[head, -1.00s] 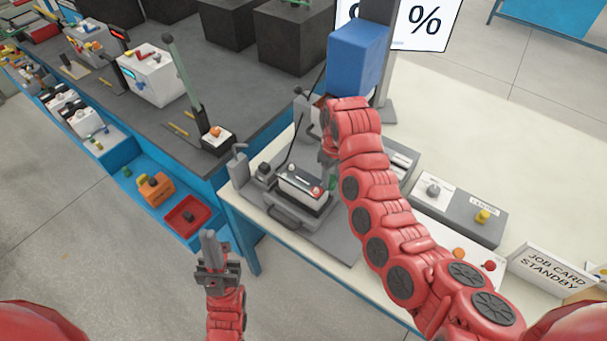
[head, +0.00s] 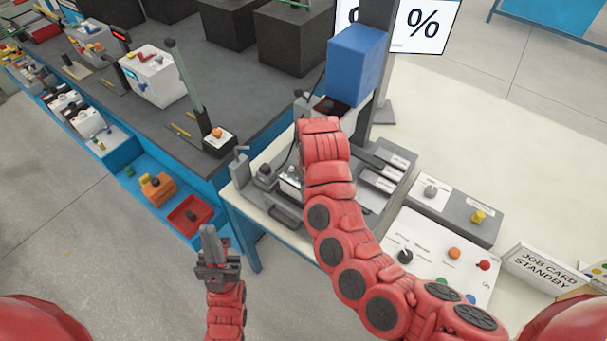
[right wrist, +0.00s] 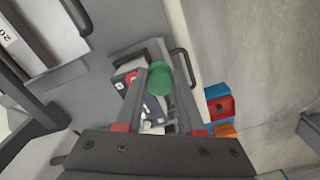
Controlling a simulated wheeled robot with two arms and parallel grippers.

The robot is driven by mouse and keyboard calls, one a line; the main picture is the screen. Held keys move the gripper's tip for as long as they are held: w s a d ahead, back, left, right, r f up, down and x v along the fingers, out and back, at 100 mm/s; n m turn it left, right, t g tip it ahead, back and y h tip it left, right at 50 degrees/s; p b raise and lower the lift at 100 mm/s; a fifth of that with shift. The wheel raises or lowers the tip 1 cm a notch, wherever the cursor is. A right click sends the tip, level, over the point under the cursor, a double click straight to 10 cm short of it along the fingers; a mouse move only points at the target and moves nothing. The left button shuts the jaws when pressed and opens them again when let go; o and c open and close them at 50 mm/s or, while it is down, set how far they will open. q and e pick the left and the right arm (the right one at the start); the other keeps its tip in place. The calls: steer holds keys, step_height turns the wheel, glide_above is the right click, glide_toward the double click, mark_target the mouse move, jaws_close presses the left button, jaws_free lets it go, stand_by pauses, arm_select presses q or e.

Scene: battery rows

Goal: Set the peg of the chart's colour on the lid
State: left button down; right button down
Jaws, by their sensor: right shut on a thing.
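My right gripper (right wrist: 160,128) is shut on a green peg (right wrist: 160,78) with a rounded top, seen in the right wrist view. Below the peg is a white-and-dark battery (right wrist: 152,107) with a red terminal, partly hidden by the peg and fingers. I cannot tell whether the peg touches its lid. In the head view my right arm hides the gripper, the peg and much of the battery (head: 289,184). My left gripper (head: 209,238) is empty, its fingers together, in front of the bench. I cannot make out which chart gives the colour.
A grey block with a grey knob and a yellow knob (head: 479,216) stands right of my right arm. A panel with coloured buttons (head: 454,253) and a job card (head: 545,268) are nearer. A blue box (head: 356,62) on a post rises behind the fixture.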

steer(key=w, duration=0.2)
steer(key=w+a+b, duration=0.1)
steer(key=w, duration=0.2)
steer(key=w+b, duration=0.1)
steer(key=w, duration=0.1)
steer(key=shift+w+a+f, duration=0.25)
steer(key=shift+f, duration=0.1)
steer(key=w+f+b, duration=0.1)
steer(key=b, duration=0.1)
steer(key=shift+w+b, duration=0.1)
steer(key=shift+b, duration=0.2)
steer(key=shift+w+r, duration=0.15)
steer(key=shift+w, duration=0.05)
steer(key=b, duration=0.2)
steer(key=w+b, duration=0.1)
steer(key=b, duration=0.1)
steer(key=shift+a+f, duration=0.2)
steer(key=shift+a, duration=0.05)
steer(key=shift+w+r+p, duration=0.1)
steer(key=shift+r+p, duration=0.2)
steer(key=shift+p, duration=0.1)
step_height(320, 180, down, 3)
steer(key=shift+a+r, duration=0.1)
steer(key=shift+r, duration=0.05)
steer(key=shift+f, duration=0.3)
steer(key=shift+f, duration=0.15)
